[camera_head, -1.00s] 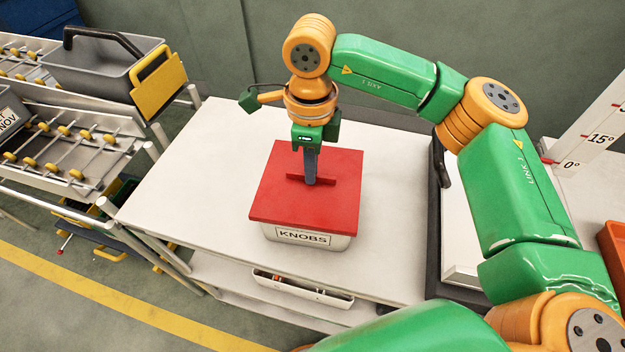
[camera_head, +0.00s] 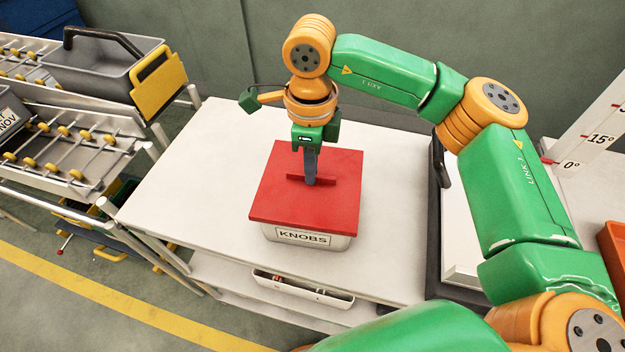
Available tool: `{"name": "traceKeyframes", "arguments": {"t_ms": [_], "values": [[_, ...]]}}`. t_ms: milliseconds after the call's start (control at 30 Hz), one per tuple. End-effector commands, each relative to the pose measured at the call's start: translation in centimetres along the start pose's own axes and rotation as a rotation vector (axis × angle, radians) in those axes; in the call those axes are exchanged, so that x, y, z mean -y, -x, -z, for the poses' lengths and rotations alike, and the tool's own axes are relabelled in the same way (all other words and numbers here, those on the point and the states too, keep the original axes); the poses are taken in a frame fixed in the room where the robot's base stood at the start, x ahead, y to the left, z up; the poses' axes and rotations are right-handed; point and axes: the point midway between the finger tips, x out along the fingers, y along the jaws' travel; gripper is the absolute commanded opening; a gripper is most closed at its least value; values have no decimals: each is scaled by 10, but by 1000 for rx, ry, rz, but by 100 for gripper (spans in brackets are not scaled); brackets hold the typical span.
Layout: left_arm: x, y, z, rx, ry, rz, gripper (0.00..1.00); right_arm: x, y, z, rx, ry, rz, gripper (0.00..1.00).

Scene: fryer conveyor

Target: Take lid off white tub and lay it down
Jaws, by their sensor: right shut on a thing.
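The white tub (camera_head: 310,240) stands upright on the white table and carries a label reading KNOBS. Its flat red lid (camera_head: 305,211) lies over the top and hides the inside. A red upright handle strip (camera_head: 325,182) runs across the middle of the lid. My right gripper (camera_head: 311,180) points down from above and is shut on the lid's handle. The lid looks seated on the tub; I see no clear gap between them. My left gripper is not in view.
The white table (camera_head: 200,190) has bare room left of the tub and some to its right. A grey bin (camera_head: 105,75) stands on the roller conveyor (camera_head: 75,150) at left. A dark-edged tray stands at right. A narrow white bin (camera_head: 300,288) sits on the shelf below.

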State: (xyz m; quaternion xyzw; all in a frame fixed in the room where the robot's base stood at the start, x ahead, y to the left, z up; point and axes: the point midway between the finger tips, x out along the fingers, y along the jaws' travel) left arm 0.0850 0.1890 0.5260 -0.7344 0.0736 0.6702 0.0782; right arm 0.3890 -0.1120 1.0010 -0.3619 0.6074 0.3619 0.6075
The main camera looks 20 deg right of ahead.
Motion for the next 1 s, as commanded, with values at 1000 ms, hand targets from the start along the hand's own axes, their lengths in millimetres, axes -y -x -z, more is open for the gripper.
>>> {"name": "traceKeyframes", "arguments": {"t_ms": [1000], "values": [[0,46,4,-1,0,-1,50,0,60,0,1,1,0,0]]}}
